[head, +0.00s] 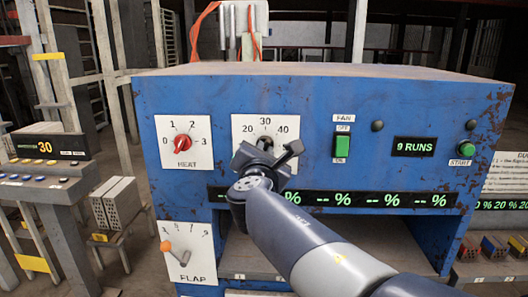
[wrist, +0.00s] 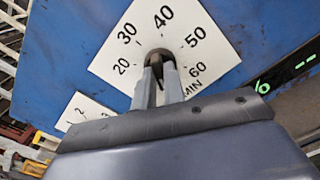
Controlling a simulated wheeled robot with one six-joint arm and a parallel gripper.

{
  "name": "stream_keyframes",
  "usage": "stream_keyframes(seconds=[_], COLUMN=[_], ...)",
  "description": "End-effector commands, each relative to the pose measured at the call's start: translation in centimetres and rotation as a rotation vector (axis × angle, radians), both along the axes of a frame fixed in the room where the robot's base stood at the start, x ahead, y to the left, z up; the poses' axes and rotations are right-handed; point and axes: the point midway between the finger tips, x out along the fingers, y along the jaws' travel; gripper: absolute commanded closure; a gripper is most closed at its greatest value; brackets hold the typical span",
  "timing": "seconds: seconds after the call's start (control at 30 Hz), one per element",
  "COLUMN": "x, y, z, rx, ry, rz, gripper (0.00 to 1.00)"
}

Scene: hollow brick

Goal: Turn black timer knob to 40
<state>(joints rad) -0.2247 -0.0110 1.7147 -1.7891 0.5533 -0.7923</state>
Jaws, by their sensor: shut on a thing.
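The black timer knob (wrist: 157,62) sits in the middle of a white dial plate (wrist: 110,62), marked 20, 30, 40, 50 and 60 MIN in the wrist view. My gripper (wrist: 160,76) is shut on the knob, with one grey finger on each side. The plate looks tilted in the wrist view. The fingers hide part of the knob, and I cannot tell exactly which mark it points to. In the head view, my gripper (head: 267,156) covers the knob and the lower part of the dial plate (head: 241,125); 20, 30 and 40 show above it.
The dial is on a blue machine front (head: 300,98). A red HEAT knob (head: 183,142) is left of it, a green FAN switch (head: 341,146) and green START button (head: 467,150) to the right. An orange FLAP lever (head: 166,246) is lower left. A percent display (head: 380,200) runs below.

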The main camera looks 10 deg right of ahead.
Motion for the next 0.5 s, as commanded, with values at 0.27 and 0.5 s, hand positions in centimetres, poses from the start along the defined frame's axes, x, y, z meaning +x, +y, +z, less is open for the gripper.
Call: stream_keyframes(seconds=[0.27, 0.5], x=[-0.01, -0.02], y=[-0.01, -0.03], z=[-0.16, -0.45], rx=[0.033, 0.155], ry=[-0.012, -0.053], rz=[0.000, 0.000], gripper=[1.00, 1.00])
